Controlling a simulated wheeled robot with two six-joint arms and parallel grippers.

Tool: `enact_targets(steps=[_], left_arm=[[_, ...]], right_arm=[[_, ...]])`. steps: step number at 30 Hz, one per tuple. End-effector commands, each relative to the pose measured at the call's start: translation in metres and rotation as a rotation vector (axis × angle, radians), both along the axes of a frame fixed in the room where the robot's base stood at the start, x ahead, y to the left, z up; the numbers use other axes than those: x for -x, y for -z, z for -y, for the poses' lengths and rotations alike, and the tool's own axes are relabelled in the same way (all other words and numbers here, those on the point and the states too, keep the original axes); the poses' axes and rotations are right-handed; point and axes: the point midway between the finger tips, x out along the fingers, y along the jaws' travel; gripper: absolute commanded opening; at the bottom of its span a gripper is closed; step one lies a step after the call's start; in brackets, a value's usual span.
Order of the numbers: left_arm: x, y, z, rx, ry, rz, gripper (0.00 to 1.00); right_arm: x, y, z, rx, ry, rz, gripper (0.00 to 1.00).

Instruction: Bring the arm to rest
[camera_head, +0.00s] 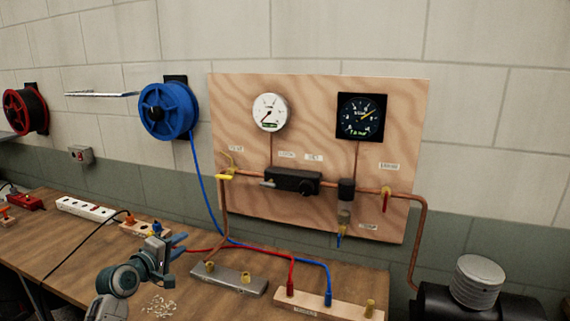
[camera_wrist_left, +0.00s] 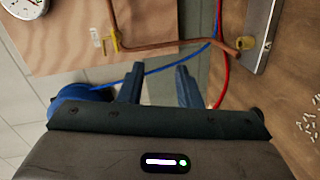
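My left arm comes in at the lower left of the head view, over the workbench. Its gripper (camera_head: 180,246) is above the bench, left of the grey metal block. In the left wrist view the two fingers of the left gripper (camera_wrist_left: 160,84) stand apart with nothing between them. The red and blue hoses pass beyond the fingers there; I see no contact. My right gripper is in neither view.
A wooden panel (camera_head: 320,91) with gauges and copper pipes stands behind the bench (camera_head: 85,255). The grey block (camera_head: 229,280) and a wooden block (camera_head: 330,304) with hoses sit right of the gripper. White bits (camera_head: 158,307) lie near the arm. A power strip (camera_head: 85,209) is left.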

Motion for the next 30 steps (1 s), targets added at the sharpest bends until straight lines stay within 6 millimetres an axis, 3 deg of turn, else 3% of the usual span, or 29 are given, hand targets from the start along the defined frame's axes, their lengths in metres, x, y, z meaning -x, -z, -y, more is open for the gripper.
enact_targets(steps=[8,11,15,18,21,24,30], left_arm=[[0.072,0.086,0.024,-0.291,0.079,-0.106,0.31],[0.119,0.127,0.033,-0.452,0.132,-0.169,0.31],[0.201,0.179,0.04,-0.701,0.232,-0.27,0.31],[0.263,0.205,0.04,-0.864,0.313,-0.347,0.31],[0.316,0.22,0.037,-0.996,0.388,-0.417,0.31],[0.356,0.226,0.033,-1.088,0.447,-0.47,0.31],[0.414,0.229,0.026,-1.206,0.538,-0.553,0.31]], right_arm=[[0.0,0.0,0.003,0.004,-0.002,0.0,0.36],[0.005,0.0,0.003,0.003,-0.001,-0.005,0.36],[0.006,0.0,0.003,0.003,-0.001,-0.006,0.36],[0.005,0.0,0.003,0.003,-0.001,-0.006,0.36],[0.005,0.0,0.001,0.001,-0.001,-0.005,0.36],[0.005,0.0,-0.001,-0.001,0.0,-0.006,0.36],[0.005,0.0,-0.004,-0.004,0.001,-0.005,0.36]])
